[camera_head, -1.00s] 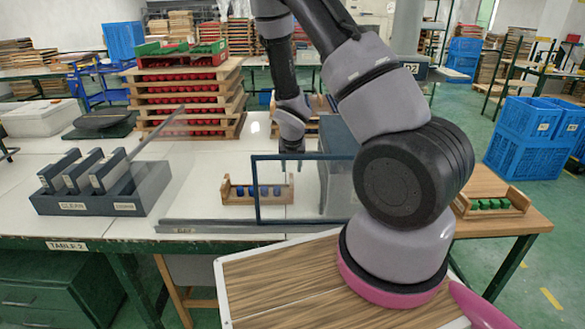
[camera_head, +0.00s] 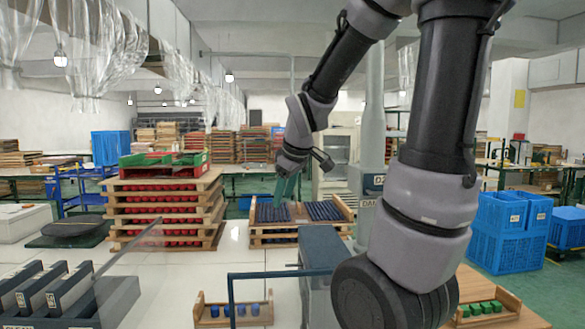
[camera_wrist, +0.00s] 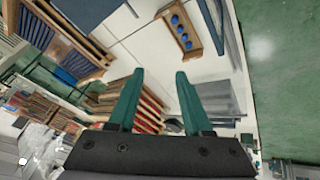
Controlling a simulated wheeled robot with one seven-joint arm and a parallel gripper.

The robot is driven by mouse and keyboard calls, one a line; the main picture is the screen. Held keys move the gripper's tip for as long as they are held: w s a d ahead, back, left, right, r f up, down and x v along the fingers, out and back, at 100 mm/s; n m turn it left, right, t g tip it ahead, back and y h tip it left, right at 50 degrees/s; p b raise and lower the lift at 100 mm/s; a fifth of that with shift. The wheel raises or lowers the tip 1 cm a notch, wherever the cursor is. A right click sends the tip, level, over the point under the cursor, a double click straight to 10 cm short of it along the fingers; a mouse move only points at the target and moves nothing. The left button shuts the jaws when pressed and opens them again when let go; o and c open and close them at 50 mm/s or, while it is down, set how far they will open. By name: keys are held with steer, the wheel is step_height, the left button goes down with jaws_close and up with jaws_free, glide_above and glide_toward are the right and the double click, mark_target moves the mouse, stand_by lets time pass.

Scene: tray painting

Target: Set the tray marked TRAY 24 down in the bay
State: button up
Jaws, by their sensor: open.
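No legible TRAY 24 mark shows, so I cannot tell which tray it is. A small wooden tray (camera_head: 262,322) holding a few blue pieces sits on the white table; it also shows in the wrist view (camera_wrist: 196,48). Another small wooden tray (camera_head: 515,301) with green pieces is at the right. Wooden trays (camera_head: 258,229) with rows of dark blue pieces stand farther back. My gripper (camera_head: 287,188) is open and appears in front of these back trays; its teal fingers (camera_wrist: 158,78) have nothing between them. I cannot tell which place is the bay.
A tall stack of wooden trays (camera_head: 120,186) with red pieces stands left of centre. A dark rack (camera_head: 105,305) is at the front left. A thin blue frame (camera_head: 231,300) and a grey machine (camera_head: 320,250) stand near the small tray. Blue crates (camera_head: 500,240) are at the right.

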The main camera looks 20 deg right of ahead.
steer(key=s+a+r+m, duration=0.1)
steer(key=s+r+m, duration=0.3)
steer(key=s+m, duration=0.1)
steer(key=s+a+r+m+t+y, duration=0.1)
steer(key=s+a+r+m, duration=0.1)
steer(key=s+r+m, duration=0.3)
steer(key=s+m, duration=0.1)
steer(key=s, duration=0.2)
steer(key=shift+s+a+y, duration=0.2)
steer(key=shift+a+y, duration=0.05)
steer(key=shift+y, duration=0.05)
steer(key=shift+c, duration=0.3)
